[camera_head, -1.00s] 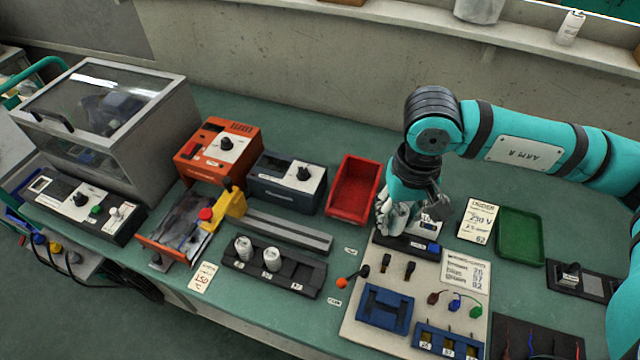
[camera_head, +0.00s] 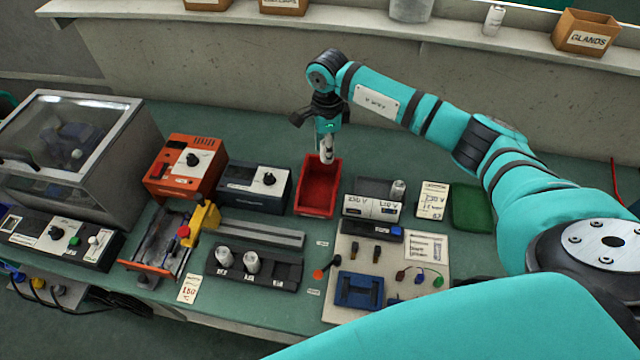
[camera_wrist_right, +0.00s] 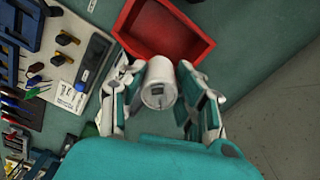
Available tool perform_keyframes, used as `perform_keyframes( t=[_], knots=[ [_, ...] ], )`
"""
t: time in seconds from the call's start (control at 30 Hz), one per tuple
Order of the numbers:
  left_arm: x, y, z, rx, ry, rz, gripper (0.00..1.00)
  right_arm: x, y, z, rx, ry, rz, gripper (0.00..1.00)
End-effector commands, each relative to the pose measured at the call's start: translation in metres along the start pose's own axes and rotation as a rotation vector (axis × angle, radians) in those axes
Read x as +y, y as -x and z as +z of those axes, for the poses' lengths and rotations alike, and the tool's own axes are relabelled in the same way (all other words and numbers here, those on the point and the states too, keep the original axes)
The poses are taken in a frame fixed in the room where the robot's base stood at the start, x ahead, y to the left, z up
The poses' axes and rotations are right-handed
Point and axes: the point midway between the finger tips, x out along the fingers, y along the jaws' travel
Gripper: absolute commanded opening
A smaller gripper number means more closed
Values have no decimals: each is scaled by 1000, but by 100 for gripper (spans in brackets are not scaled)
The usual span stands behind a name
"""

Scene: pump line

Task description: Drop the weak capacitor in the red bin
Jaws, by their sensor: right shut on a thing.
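The red bin (camera_head: 304,208) is an open tray on the bench, and its wall also shows at the top of the wrist view (camera_wrist_right: 185,57). My right gripper (camera_head: 327,150) points down over the far part of the bin. It is shut on a pale cylindrical capacitor (camera_wrist_right: 158,84), gripped between the two fingers in the wrist view. The capacitor is above the bin; the exact height is hard to tell. Two similar white capacitors (camera_head: 252,262) stand in a dark rack (camera_head: 285,275). Another pale cylinder (camera_head: 398,190) stands on the 230 V/110 V box (camera_head: 365,206). My left gripper is out of view.
A dark blue-grey device (camera_head: 245,190) and an orange device (camera_head: 185,165) stand left of the bin. A green tray (camera_head: 472,208) and a label card (camera_head: 433,200) are to the right. A pale tool board (camera_head: 345,255) lies in front. Free green bench lies behind the bin.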

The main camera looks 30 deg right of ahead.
Motion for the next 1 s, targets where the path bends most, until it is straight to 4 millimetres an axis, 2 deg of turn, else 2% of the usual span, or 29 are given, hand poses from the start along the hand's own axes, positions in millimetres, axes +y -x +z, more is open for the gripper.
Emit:
perform_keyframes(
  t=[0.1,0.3,0.63,0.67,0.87,1.0],
  knots=[
    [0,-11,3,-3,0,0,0,0,-18,0,0,1,1,0],
    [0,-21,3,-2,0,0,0,0,-39,0,0,2,1,0],
    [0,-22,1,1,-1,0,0,0,-42,0,0,3,-1,0],
    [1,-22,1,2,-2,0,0,0,-42,0,0,3,-1,33],
    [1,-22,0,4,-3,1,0,0,-42,0,0,3,0,59],
    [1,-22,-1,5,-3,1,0,0,-42,0,0,3,0,59]
  ],
)
